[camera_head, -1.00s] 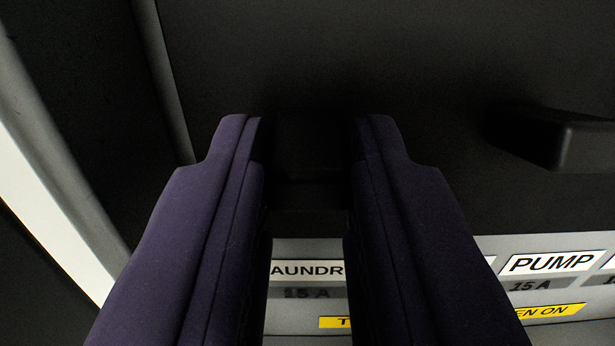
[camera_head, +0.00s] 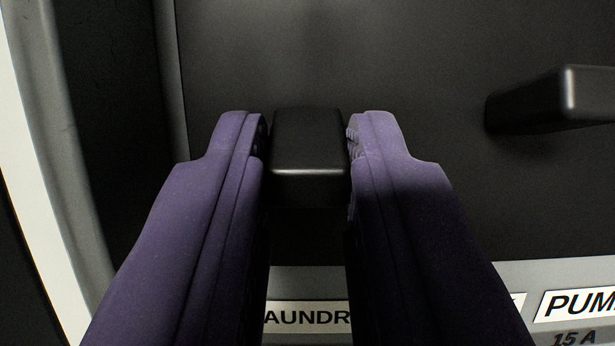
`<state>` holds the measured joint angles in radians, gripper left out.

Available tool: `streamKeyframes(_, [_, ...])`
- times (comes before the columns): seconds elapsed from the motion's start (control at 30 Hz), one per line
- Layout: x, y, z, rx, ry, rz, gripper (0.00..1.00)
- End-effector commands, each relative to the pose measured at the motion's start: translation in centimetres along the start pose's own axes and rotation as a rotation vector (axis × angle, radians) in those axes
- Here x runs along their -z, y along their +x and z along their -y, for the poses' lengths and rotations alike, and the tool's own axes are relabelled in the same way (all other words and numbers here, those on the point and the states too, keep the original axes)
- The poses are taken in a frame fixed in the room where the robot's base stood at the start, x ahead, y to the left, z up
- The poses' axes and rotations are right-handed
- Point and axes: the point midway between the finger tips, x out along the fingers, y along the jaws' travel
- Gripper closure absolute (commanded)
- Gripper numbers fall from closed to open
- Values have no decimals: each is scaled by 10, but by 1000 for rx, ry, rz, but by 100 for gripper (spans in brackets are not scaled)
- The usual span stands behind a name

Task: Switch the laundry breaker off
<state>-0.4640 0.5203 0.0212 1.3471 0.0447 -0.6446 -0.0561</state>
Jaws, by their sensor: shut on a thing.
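My gripper (camera_head: 308,140) reaches into the view from below with two purple fingers. A black breaker lever (camera_head: 308,155) sits between the fingertips, and the fingers are shut on it. Below the lever a white label (camera_head: 305,316) reads "AUNDR"; its ends are covered by the fingers. The lever stands out from a dark panel face (camera_head: 400,60). The lower part of the lever's mount is in shadow between the fingers.
A second black lever (camera_head: 555,98) stands out from the panel at the right, above a label reading "PUM" (camera_head: 582,303) with "15 A" under it. A pale frame edge (camera_head: 45,180) runs down the left side. The panel between the levers is clear.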

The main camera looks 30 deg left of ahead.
Motion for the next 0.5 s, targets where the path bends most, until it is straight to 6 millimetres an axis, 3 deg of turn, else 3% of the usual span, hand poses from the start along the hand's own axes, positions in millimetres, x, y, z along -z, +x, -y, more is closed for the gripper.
streamKeyframes(0.07, [0, 0, 0, 0, 0, 0, 100])
streamKeyframes(0.1, [0, 0, 0, 0, 0, 0, 72])
streamKeyframes(0.2, [0, 0, 0, 0, 0, 0, 51])
streamKeyframes(0.5, [0, 0, 0, 0, 0, 1, 51])
